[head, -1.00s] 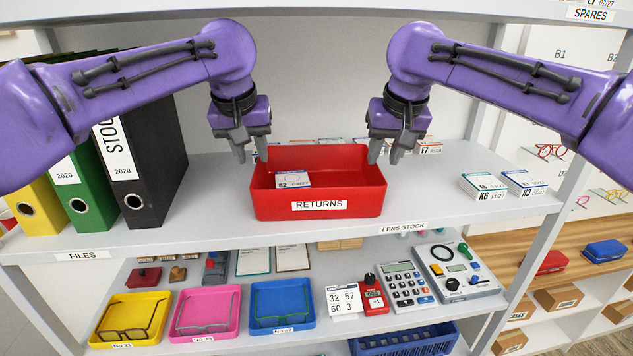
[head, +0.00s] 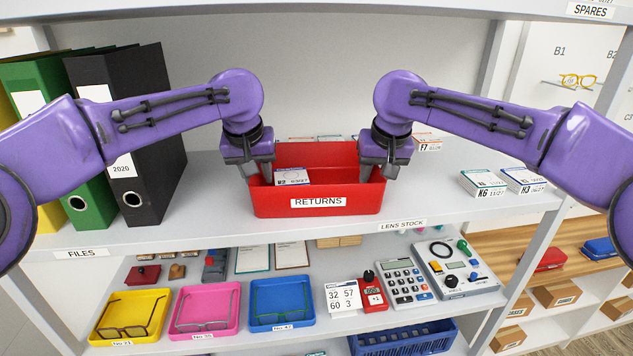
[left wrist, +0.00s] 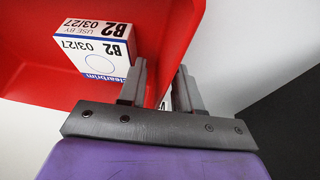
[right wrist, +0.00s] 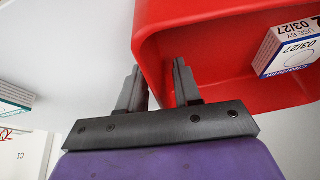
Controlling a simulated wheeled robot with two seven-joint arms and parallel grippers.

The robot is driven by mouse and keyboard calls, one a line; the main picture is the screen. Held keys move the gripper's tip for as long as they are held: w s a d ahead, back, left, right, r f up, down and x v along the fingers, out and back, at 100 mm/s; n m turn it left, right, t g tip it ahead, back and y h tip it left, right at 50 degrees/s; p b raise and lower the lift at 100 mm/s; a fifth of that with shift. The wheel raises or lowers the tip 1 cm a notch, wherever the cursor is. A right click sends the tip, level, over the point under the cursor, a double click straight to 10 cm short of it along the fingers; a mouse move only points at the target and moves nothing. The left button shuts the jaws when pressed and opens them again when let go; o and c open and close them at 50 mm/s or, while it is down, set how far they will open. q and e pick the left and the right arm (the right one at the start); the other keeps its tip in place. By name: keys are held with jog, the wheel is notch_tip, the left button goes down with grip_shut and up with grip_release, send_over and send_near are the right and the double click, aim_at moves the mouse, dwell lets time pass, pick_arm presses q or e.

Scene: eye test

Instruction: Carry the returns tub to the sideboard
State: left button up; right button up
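The red returns tub (head: 282,205) stands on the upper shelf with a RETURNS label on its front. A small white box marked B2 (head: 293,177) lies inside it; the box also shows in the left wrist view (left wrist: 92,45). My left gripper (head: 257,173) is at the tub's left wall, fingers apart, one inside and one outside the wall. My right gripper (head: 378,172) straddles the right wall the same way. Both wrist views show a gap between the fingers with the red wall running into it. The sideboard cannot be made out for certain.
Upright binders (head: 130,150) stand left of the tub on the upper shelf. Small boxes (head: 483,183) lie to its right, others behind it. The shelf below holds coloured trays (head: 205,333), a calculator (head: 405,284) and a device. A wooden-topped unit (head: 490,243) stands at right.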

pick_arm(q)
grip_shut()
pick_arm(e)
grip_shut()
